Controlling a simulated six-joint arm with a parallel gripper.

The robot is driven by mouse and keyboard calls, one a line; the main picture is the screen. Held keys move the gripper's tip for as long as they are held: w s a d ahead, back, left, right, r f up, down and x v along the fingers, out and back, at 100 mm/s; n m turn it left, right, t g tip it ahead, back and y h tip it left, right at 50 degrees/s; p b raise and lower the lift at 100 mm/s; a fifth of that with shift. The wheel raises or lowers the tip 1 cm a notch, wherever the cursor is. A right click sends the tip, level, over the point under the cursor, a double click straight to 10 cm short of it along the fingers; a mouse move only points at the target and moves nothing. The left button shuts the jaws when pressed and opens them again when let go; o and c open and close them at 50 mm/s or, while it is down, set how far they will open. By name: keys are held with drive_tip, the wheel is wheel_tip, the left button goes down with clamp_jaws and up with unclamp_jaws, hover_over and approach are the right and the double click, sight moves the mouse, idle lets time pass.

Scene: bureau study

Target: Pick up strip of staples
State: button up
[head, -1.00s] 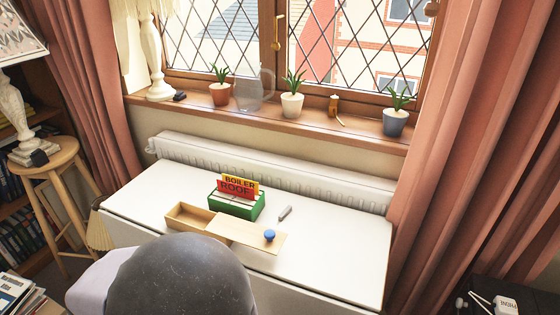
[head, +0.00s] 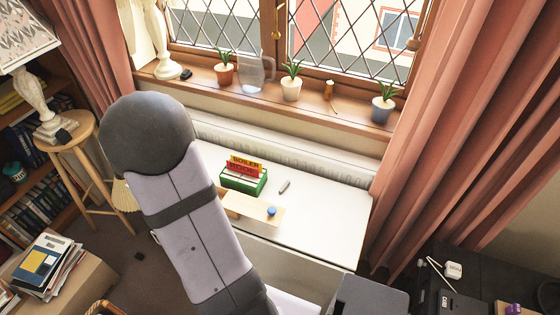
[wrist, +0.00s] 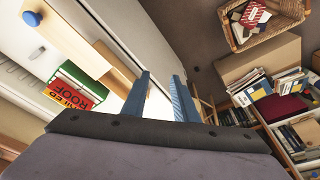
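A small grey strip (head: 284,187), perhaps the strip of staples, lies on the white table (head: 330,215) right of a green card box in the head view. It is too small to identify surely. In the wrist view, my gripper (wrist: 160,97) has its two blue-grey fingers apart, with nothing between them. It points past the table's edge toward the floor and is away from the strip. In the head view my raised arm hides the gripper and the table's left part.
The green card box (head: 243,181) holds red and yellow cards. A wooden box lid with a blue knob (head: 271,211) lies before it. Potted plants line the windowsill (head: 310,103). A stool (head: 78,160) and a basket (wrist: 265,25) stand off the table. The table's right side is clear.

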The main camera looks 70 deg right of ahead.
drive_tip(key=s+d+f+m+g, duration=0.1)
drive_tip(key=s+d+m, duration=0.25)
drive_tip(key=d, duration=0.55)
drive_tip(key=s+d+f+m, duration=0.2)
drive_tip(key=s+d+m, duration=0.15)
drive_tip(key=d, duration=0.45)
drive_tip(key=m+g+h, duration=0.1)
drive_tip(key=m, duration=0.3)
approach(285, 186)
drive_tip(key=shift+b+x, duration=3.05)
drive_tip(key=shift+x, duration=0.6)
drive_tip(key=shift+w, duration=0.15)
clamp_jaws()
drive_tip(key=shift+d+p+v, duration=0.25)
drive_tip(key=shift+p+v, duration=0.4)
drive_tip(key=shift+v, duration=0.3)
drive_tip(key=shift+d+p+v, duration=0.2)
drive_tip(key=shift+p+v, duration=0.5)
drive_tip(key=shift+v, duration=0.25)
drive_tip(key=shift+d+p+v, duration=0.25)
drive_tip(key=shift+p+v, duration=0.4)
drive_tip(key=shift+v, duration=0.3)
drive_tip(key=shift+r, duration=0.2)
